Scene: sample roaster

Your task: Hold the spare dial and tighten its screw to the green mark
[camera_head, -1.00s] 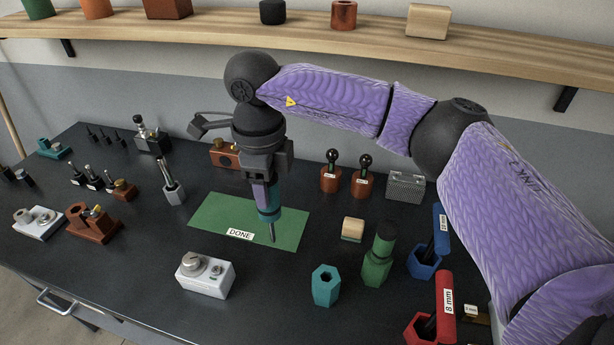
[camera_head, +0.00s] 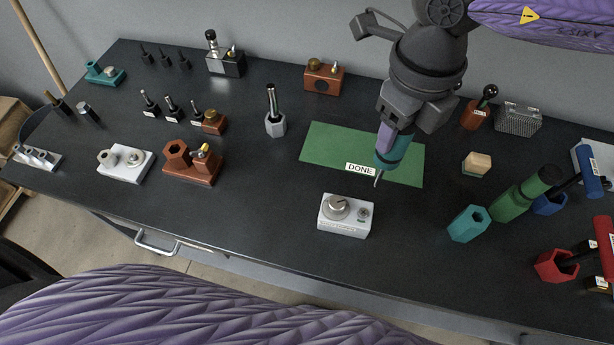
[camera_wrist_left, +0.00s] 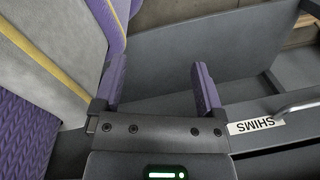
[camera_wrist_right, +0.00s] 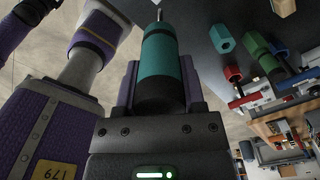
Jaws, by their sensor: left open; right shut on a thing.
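My right gripper (camera_head: 396,140) is shut on a teal screwdriver (camera_head: 391,154), its thin shaft pointing down by the DONE label. The driver also shows upright between the fingers in the right wrist view (camera_wrist_right: 160,65). A pale grey block with a round dial and a small screw (camera_head: 345,217) sits in front of the green mat, below the driver tip in the picture. No green mark is readable. My left gripper (camera_wrist_left: 157,85) is open and empty, near drawer fronts.
The green DONE mat (camera_head: 330,147) holds no loose part. An empty teal hex holder (camera_head: 469,224), a green driver in its holder (camera_head: 520,198), and blue and red holders stand at right. A brown fixture (camera_head: 192,165) stands left. A drawer handle (camera_head: 155,245) juts from the front.

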